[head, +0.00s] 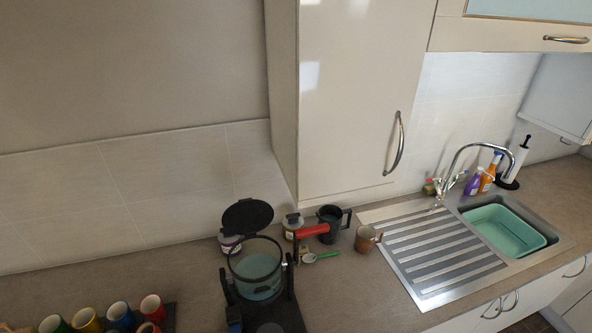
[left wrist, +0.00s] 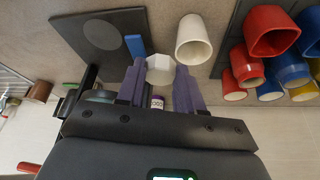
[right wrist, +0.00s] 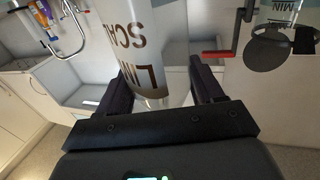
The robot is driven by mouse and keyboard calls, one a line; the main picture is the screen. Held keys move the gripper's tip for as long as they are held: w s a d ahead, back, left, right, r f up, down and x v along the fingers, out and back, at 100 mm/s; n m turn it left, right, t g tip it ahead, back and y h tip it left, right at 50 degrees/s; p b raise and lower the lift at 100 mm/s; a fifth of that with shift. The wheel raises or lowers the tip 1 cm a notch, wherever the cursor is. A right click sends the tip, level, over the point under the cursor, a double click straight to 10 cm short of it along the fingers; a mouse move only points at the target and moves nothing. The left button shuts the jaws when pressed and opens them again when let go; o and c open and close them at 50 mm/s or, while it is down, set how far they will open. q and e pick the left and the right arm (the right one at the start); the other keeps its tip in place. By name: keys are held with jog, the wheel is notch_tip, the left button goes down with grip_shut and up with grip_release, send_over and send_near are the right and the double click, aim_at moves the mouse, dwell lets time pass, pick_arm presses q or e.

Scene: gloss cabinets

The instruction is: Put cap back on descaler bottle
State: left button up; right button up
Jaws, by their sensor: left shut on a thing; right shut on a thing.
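In the left wrist view, my left gripper (left wrist: 160,78) is shut on a small white faceted cap (left wrist: 160,67), held between its purple fingertips. In the right wrist view, my right gripper (right wrist: 160,88) is shut on the descaler bottle (right wrist: 135,45), a pale bottle with large brown letters reading partly "LIM" and "SCA". The bottle's far end runs out of the top of that view, and I cannot see its mouth. Cap and bottle do not show together in any view. Neither gripper nor the bottle shows in the head view.
A glass kettle (head: 256,268) with its black lid (head: 248,215) up stands on the counter. Around it are jars, a dark mug (head: 331,220), a brown mug (head: 367,238) and a green-handled utensil (head: 323,256). Coloured mugs (head: 88,320) stand at lower left. The steel drainer (head: 430,255) is clear.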

jog(key=a+r+n+g+y, duration=0.2)
jog(key=a+r+n+y, duration=0.2)
jog(key=a, duration=0.3)
jog(key=w+a+r+n+g+y, duration=0.1)
jog(key=a+r+n+g+y, duration=0.1)
jog(key=a+r+n+y, duration=0.2)
jog(key=a+r+y, duration=0.2)
jog(key=a+y, duration=0.1)
jog(key=a, duration=0.1)
jog(key=shift+a+r+y, duration=0.25)
jog(key=shift+y, duration=0.05)
jog(key=shift+w, duration=0.1)
jog(key=shift+r, duration=0.1)
